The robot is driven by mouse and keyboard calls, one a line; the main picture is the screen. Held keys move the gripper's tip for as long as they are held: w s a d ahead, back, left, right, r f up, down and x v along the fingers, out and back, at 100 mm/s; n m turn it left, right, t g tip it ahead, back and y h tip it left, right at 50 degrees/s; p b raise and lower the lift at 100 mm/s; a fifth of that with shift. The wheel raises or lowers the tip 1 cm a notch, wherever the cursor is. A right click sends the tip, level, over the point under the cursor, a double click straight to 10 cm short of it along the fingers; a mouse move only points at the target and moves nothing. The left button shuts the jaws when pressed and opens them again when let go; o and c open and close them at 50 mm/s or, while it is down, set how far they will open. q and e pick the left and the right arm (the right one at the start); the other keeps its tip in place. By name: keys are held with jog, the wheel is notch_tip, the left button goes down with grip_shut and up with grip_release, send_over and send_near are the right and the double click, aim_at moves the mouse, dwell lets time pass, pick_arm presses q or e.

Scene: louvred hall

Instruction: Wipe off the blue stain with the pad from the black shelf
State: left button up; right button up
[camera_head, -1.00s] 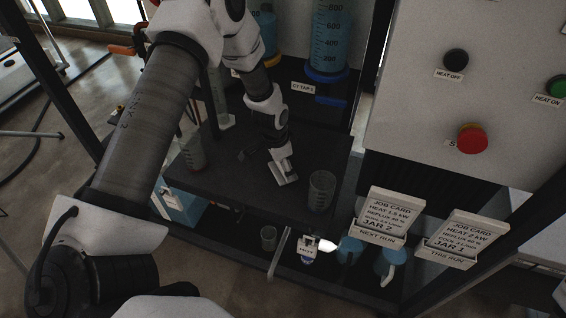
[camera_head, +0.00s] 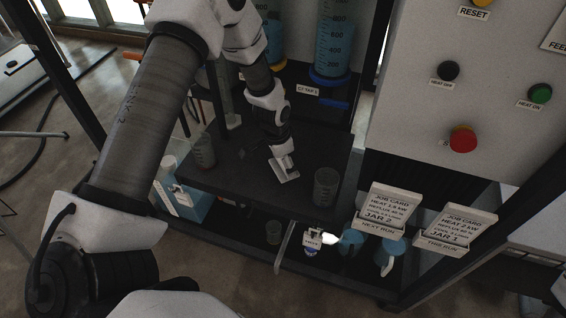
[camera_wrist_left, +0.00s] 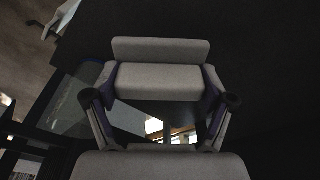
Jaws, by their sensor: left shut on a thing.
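My left gripper (camera_head: 283,165) points down over the black shelf (camera_head: 225,178), left of a small clear beaker. It is shut on a pale grey pad (camera_head: 287,178), which is low at the shelf top; whether it touches cannot be told. In the left wrist view the pad (camera_wrist_left: 160,80) spans between the two fingers of the gripper (camera_wrist_left: 158,88). A small dark patch (camera_head: 244,151) shows on the shelf left of the gripper; I cannot tell if it is the stain. No clearly blue stain is visible. My right gripper is not in view.
The clear beaker (camera_head: 326,187) stands at the shelf's right front. Another small beaker (camera_head: 203,152) stands at its left edge. A blue graduated jar (camera_head: 330,45) is behind. Job cards (camera_head: 388,207) and a button panel (camera_head: 480,100) are on the right. The shelf's front middle is clear.

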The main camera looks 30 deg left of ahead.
pick_arm(q)
jog(key=shift+r+p, duration=0.9)
jog(key=shift+r, duration=0.5)
jog(key=shift+s+n, duration=0.1)
jog(key=shift+n, duration=0.2)
